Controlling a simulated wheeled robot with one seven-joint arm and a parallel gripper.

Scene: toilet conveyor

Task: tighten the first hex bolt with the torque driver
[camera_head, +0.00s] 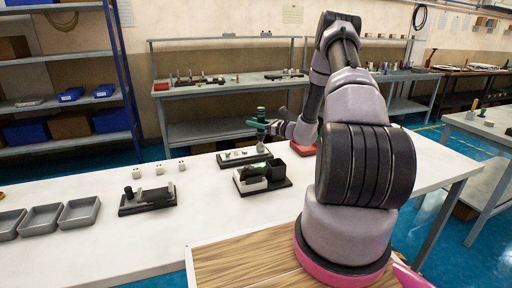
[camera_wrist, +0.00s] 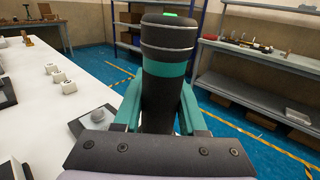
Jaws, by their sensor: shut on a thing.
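My gripper (camera_head: 263,125) is shut on the torque driver (camera_head: 261,113) and holds it upright. In the wrist view the driver (camera_wrist: 168,65) is a thick dark cylinder with a teal band and a green light on top. The teal fingers of my gripper (camera_wrist: 160,112) lie on both sides of it. In the head view the driver is above or behind a black fixture (camera_head: 247,184) with a white block and a green patch. I cannot tell whether its tip touches anything. The first hex bolt cannot be made out.
Another dark plate (camera_head: 232,159) lies behind the fixture, with a red tray (camera_head: 303,149) to the right. A black plate with a short post (camera_head: 148,203), several white cubes (camera_head: 159,169) and grey bins (camera_head: 80,213) are left on the white table (camera_head: 217,217). The table's front middle is clear.

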